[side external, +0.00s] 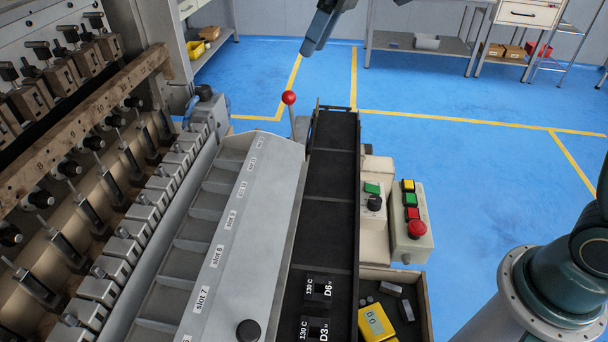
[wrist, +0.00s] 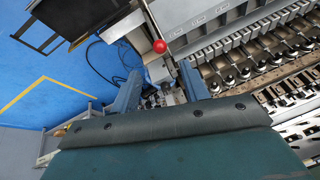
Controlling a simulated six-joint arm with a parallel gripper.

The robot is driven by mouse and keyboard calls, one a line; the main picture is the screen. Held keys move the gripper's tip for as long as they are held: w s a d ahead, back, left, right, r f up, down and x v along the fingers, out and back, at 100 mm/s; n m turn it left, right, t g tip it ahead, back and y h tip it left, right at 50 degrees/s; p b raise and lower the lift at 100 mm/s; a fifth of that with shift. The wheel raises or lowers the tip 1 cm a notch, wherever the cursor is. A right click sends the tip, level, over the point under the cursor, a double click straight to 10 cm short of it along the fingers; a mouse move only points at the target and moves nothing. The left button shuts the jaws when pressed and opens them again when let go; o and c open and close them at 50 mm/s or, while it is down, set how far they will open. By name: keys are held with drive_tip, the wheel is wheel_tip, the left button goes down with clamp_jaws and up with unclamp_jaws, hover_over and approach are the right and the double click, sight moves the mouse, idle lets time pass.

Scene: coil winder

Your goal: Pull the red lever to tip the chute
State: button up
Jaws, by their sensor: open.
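The red lever, a red ball (side external: 289,97) on a thin metal rod, stands nearly upright at the far end of the grey slot housing (side external: 240,205). A long dark channel (side external: 332,190), possibly the chute, runs beside it and holds black blocks marked D6 (side external: 319,290) and D3 (side external: 314,328) at its near end. My gripper (side external: 308,48) is above and beyond the lever, apart from it. In the wrist view, the red ball (wrist: 160,46) appears just past the fingertips of my open gripper (wrist: 158,68), roughly centred between them. Nothing is held.
A row of winder spindles and clamps (side external: 100,190) fills the left. Button boxes (side external: 410,222) and a parts tray (side external: 427,310) with a yellow item stand right of the channel. Blue floor lies open beyond; benches stand at the back.

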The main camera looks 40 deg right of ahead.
sight(290, 95)
drive_tip(key=x, duration=1.3)
drive_tip(key=shift+a+f, duration=0.15)
drive_tip(key=shift+f, duration=0.15)
clamp_jaws()
